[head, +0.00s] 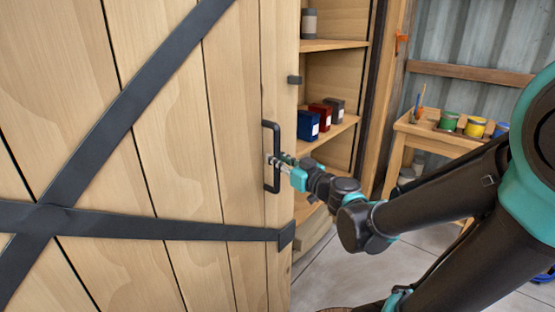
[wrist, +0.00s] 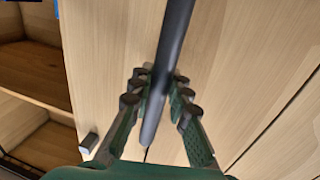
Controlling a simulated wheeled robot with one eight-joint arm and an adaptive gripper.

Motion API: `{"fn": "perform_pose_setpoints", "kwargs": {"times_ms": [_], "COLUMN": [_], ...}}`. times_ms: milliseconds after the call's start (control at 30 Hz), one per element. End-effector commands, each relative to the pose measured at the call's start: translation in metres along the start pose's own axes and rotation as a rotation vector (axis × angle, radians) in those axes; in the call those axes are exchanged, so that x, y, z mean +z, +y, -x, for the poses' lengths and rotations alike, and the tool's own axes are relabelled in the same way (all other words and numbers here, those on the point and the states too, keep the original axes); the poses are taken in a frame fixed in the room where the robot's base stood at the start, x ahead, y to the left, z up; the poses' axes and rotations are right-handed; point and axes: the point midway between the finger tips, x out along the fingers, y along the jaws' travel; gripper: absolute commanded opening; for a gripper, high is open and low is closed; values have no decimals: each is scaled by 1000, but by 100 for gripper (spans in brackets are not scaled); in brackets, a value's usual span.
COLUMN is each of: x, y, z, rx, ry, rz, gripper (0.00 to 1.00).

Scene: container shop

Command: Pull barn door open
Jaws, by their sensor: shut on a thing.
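The barn door (head: 175,130) is light wooden planks with dark metal straps, filling the left half of the head view. Its right edge stands apart from the shelf frame, and the shelves behind show through the gap. A black bar handle (head: 276,160) is mounted upright near that edge. My gripper (head: 272,161) is at the handle's middle. In the wrist view the handle (wrist: 172,60) runs between the two fingers of my gripper (wrist: 165,100), which are closed around it. The door's planks (wrist: 240,60) lie right behind the fingers.
Shelves (head: 331,45) behind the door hold a blue box (head: 308,125), a red box (head: 321,115) and a grey box (head: 335,108). A wooden bench (head: 398,160) with paint cans (head: 475,127) stands at the right. Grey floor (head: 340,265) shows below.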

Motion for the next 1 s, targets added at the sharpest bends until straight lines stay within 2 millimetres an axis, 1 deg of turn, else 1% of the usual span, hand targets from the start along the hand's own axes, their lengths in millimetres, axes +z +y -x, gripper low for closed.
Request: {"fn": "perform_pose_setpoints", "kwargs": {"times_ms": [100,133,267,300,567,667,767,1000], "x": [0,0,0,0,0,0,0,0], "y": [0,0,0,0,0,0,0,1], "z": [0,0,0,0,0,3,10,40], "rx": [-2,-2,-2,-2,-1,0,0,3], "ry": [1,1,0,0,0,0,0,0], "rz": [-2,-2,-1,-1,-1,-1,-1,-1], "gripper": [0,20,37,39,39,39,39,39]}}
